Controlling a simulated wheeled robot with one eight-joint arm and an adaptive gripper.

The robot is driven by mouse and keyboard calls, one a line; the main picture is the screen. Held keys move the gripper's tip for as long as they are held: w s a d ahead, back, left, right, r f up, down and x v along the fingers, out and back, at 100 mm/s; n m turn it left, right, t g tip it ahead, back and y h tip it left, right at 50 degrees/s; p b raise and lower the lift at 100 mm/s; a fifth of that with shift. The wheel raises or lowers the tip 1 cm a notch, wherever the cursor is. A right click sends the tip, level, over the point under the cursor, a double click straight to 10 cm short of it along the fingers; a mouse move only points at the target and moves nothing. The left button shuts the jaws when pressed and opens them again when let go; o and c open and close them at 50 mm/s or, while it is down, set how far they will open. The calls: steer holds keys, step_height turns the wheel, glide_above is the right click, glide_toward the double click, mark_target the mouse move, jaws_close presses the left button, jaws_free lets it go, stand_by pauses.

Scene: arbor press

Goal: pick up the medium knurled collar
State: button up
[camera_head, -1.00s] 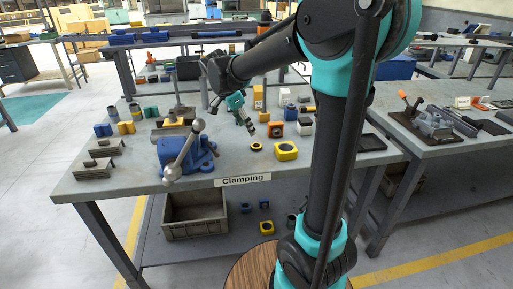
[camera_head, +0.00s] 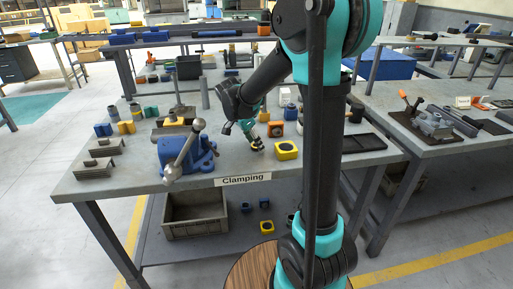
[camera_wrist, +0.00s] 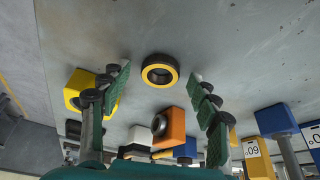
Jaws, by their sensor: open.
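The collar is a short black ring with a yellow face and an open bore. In the wrist view the collar (camera_wrist: 160,70) lies flat on the grey bench top, ahead of the fingertips and roughly centred between them. My gripper (camera_wrist: 158,80) is open, with a green-padded finger on each side and nothing between the pads. In the head view my gripper (camera_head: 256,142) points down at the bench near its front edge and largely hides the collar. I cannot tell the exact height of the fingertips above the bench.
A yellow block (camera_head: 286,150) with a round hole stands close right of the gripper. An orange block (camera_head: 276,129) is behind it. A blue vise (camera_head: 186,155) with a ball-ended lever stands to the left. Bare bench surrounds the collar on its front side.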

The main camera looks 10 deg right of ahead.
steer(key=shift+c, duration=0.2)
steer(key=c, duration=1.3)
steer(key=shift+r, duration=0.15)
